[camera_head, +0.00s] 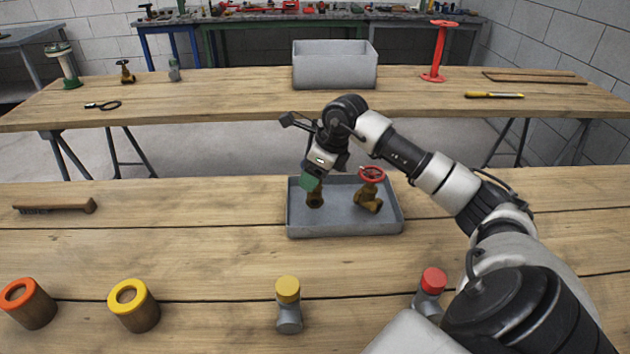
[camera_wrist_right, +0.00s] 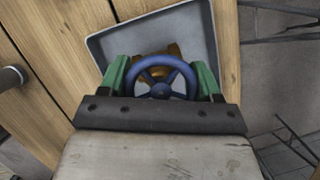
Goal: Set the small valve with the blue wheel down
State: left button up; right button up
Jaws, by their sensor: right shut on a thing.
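The small valve with the blue wheel shows in the right wrist view (camera_wrist_right: 160,75), its blue wheel between the green fingertips and part of its brass body beyond. In the head view its brass body (camera_head: 315,200) is below the fingers, over the left part of the grey tray (camera_head: 345,229); its wheel is hidden there. My right gripper (camera_head: 310,182) is shut on this valve. The valve looks about upright; I cannot tell whether its base touches the tray floor. My left gripper is not in view.
A brass valve with a red wheel (camera_head: 370,189) stands in the tray's right part. A brush (camera_head: 55,205), orange-topped (camera_head: 28,303) and yellow-topped (camera_head: 134,305) cylinders, and yellow-capped (camera_head: 288,305) and red-capped (camera_head: 431,285) fittings are on the near table. A grey bin (camera_head: 334,70) stands on the far table.

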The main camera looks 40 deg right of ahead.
jog(key=shift+f, duration=1.35)
jog(key=shift+f, duration=0.1)
jog(key=o, duration=1.6)
jog(key=v, duration=1.2)
